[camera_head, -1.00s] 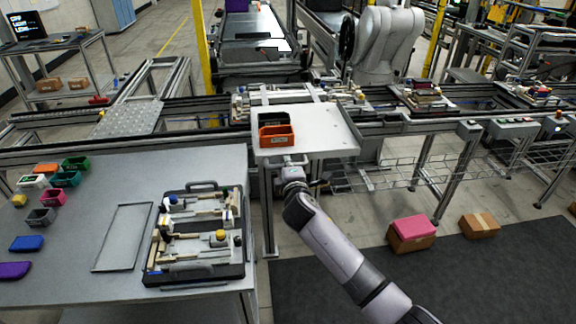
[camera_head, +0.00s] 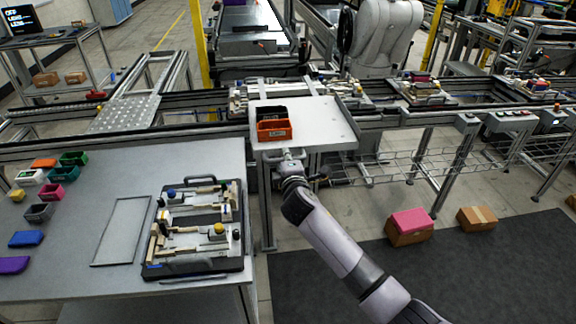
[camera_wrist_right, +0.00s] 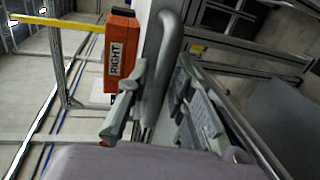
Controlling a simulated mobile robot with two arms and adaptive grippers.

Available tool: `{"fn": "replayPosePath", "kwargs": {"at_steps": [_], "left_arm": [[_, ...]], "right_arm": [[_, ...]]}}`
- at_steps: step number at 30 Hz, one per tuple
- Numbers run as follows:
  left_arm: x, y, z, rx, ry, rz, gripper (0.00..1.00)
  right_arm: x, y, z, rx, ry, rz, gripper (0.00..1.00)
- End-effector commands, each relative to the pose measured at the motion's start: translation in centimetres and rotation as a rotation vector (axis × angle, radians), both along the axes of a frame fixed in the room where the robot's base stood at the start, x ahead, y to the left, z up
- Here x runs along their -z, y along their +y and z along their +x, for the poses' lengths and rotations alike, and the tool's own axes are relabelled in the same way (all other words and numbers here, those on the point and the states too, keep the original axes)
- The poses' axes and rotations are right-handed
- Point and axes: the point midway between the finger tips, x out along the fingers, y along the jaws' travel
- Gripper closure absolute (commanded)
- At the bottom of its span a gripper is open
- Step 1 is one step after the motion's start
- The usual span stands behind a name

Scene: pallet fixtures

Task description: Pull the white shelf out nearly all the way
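The white shelf (camera_head: 328,128) is a flat plate sticking out from the rail frame towards me. An orange bin (camera_head: 273,131) stands on its left part, with a black bin (camera_head: 268,113) behind it. My right gripper (camera_head: 289,163) is at the shelf's front edge. In the right wrist view its fingers (camera_wrist_right: 163,78) are on either side of the grey handle bar (camera_wrist_right: 171,45) and look closed around it. The orange bin also shows there, labelled RIGHT (camera_wrist_right: 120,52). My left gripper is in neither view.
A grey table (camera_head: 60,200) at left holds a fixture tray (camera_head: 195,232), an empty frame outline and several coloured bins. The floor before the shelf is clear apart from my arm.

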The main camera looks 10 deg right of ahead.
Motion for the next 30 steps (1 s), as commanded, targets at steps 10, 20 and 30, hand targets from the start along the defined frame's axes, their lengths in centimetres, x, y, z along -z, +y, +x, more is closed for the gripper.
{"fn": "replayPosePath", "kwargs": {"at_steps": [10, 20, 30], "left_arm": [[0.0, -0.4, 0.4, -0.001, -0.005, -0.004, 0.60], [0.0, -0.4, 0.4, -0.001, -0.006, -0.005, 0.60], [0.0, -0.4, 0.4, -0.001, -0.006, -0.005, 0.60]], "right_arm": [[-1.0, 0.1, -5.4, -0.003, 0.000, 0.002, 0.79], [-2.1, 0.1, -10.6, -0.002, 0.002, 0.001, 0.79], [-2.4, 0.0, -11.5, 0.000, 0.001, -0.001, 0.79]]}}
